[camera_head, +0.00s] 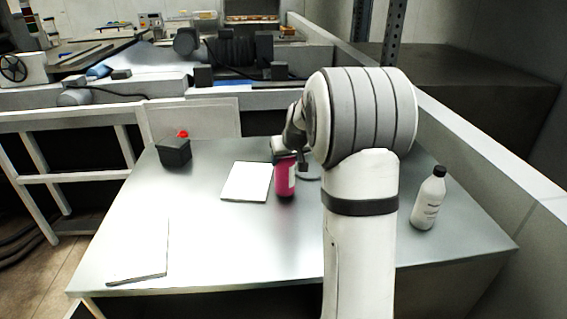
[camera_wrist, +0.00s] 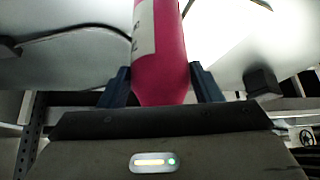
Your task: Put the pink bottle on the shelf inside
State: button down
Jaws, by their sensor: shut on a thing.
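The pink bottle (camera_head: 285,180) is upright over the metal table, just right of a white sheet, with a pale label on its side. My gripper (camera_head: 287,153) is at its top, partly hidden by my arm. In the wrist view the bottle (camera_wrist: 163,45) is between the two dark fingers of my gripper (camera_wrist: 162,86), which is shut on it. I cannot tell whether the bottle's base touches the table. I cannot make out for sure which surface is the shelf inside.
A white bottle with a black cap (camera_head: 428,202) stands at the table's right. A black box (camera_head: 174,152) with a red thing behind it is at the back left. White sheets (camera_head: 248,182) lie on the table (camera_head: 215,240). Machinery (camera_head: 235,55) is beyond; a wall borders the right.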

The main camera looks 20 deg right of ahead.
jog(key=shift+f, duration=0.65)
jog(key=shift+f, duration=0.1)
jog(key=shift+c, duration=2.2)
grip_release()
